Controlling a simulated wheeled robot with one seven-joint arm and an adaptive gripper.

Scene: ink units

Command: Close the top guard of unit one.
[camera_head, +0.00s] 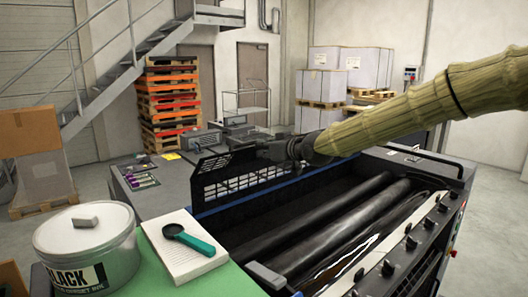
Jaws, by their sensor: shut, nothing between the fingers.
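The unit (440,188) in front has its top open, with several long dark rollers (345,222) lying bare inside. Its top guard, a black panel with slots (238,178), stands raised and tilted along the unit's far left edge. My arm, in a tan sleeve, reaches in from the right above the rollers. My dark gripper (270,152) is at the guard's upper right part and is shut with nothing held. It overlaps the panel in view; I cannot tell whether it touches. No marking shows which unit is number one.
A green-topped surface (130,270) at the front left holds an ink can (85,245) and a white pad (165,262) with a teal-handled magnifier (195,242). A row of knobs (411,242) lines the unit's right side. Pallets (170,100) and wrapped boxes stand behind.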

